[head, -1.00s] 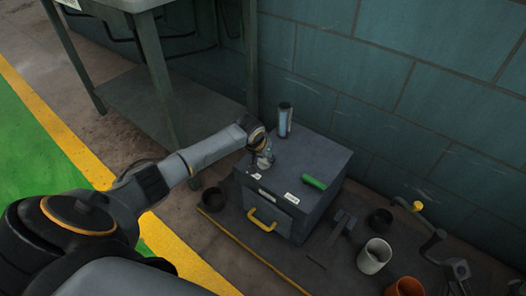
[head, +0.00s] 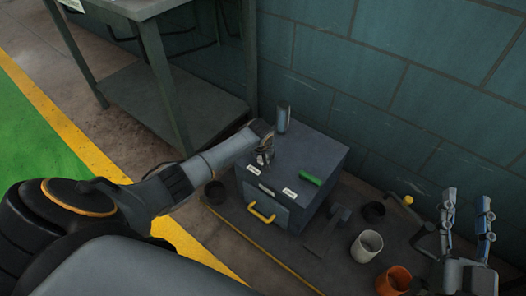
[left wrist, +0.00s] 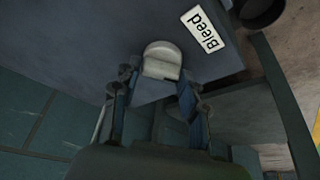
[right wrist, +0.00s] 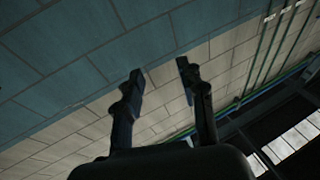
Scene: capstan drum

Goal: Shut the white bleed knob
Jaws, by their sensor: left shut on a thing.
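The white bleed knob (left wrist: 162,58) shows in the left wrist view beside a white label reading "Bleed" (left wrist: 203,29). It is on top of the dark grey box (head: 315,155). My left gripper (head: 264,158) is at the box's left top corner, shut on the knob, with a finger on either side of it in the left wrist view (left wrist: 156,80). In the head view the gripper hides the knob. My right gripper (head: 467,208) is raised at the right, empty, its fingers apart; the right wrist view (right wrist: 160,74) shows only wall and ceiling beyond them.
The box carries a green handle (head: 310,179), a cylinder (head: 283,118) at the back and a yellow front handle (head: 262,211). A white cup (head: 367,246), an orange cup (head: 393,281) and dark cups stand on the floor mat. A metal table (head: 180,98) stands behind my left arm.

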